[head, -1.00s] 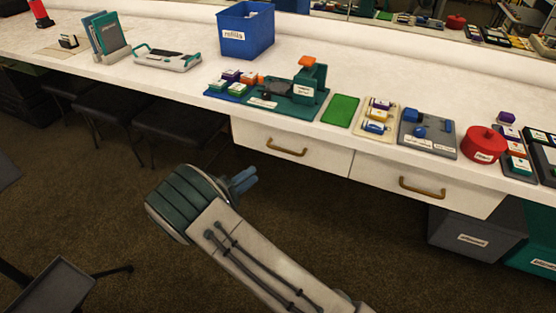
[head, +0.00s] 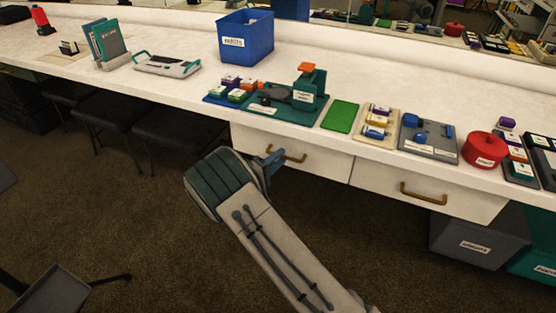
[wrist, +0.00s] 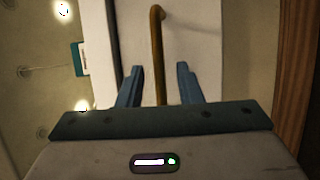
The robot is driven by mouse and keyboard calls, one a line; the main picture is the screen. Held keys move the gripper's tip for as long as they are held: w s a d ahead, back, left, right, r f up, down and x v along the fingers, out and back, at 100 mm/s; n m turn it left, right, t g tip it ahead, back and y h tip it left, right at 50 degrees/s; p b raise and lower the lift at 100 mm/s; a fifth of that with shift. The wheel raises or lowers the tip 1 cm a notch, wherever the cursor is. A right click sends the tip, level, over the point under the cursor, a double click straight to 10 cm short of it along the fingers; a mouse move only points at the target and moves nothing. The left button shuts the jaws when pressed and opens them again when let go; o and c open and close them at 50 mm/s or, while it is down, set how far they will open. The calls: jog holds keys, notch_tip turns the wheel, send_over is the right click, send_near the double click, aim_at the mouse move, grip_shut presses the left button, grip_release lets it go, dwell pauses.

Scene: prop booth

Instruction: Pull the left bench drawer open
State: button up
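The left bench drawer (head: 318,158) is a white front under the bench top, flush and shut in the head view. Its brass handle (head: 287,155) is a horizontal bar. My gripper (head: 269,162) is in front of the left end of this handle. In the wrist view the handle (wrist: 158,50) runs between the two blue fingers of my gripper (wrist: 160,85), which stand apart on either side of it. The fingers do not appear to touch the bar. The right drawer (head: 460,198) with a similar handle (head: 423,193) is also shut.
The bench top (head: 330,75) carries a blue bin (head: 246,40), a teal press (head: 300,92), a green mat (head: 340,116) and a red round container (head: 484,148). Black stools (head: 180,128) stand left of the drawers. The floor before the drawer is clear.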

jog(key=shift+w+d, duration=0.1)
grip_shut()
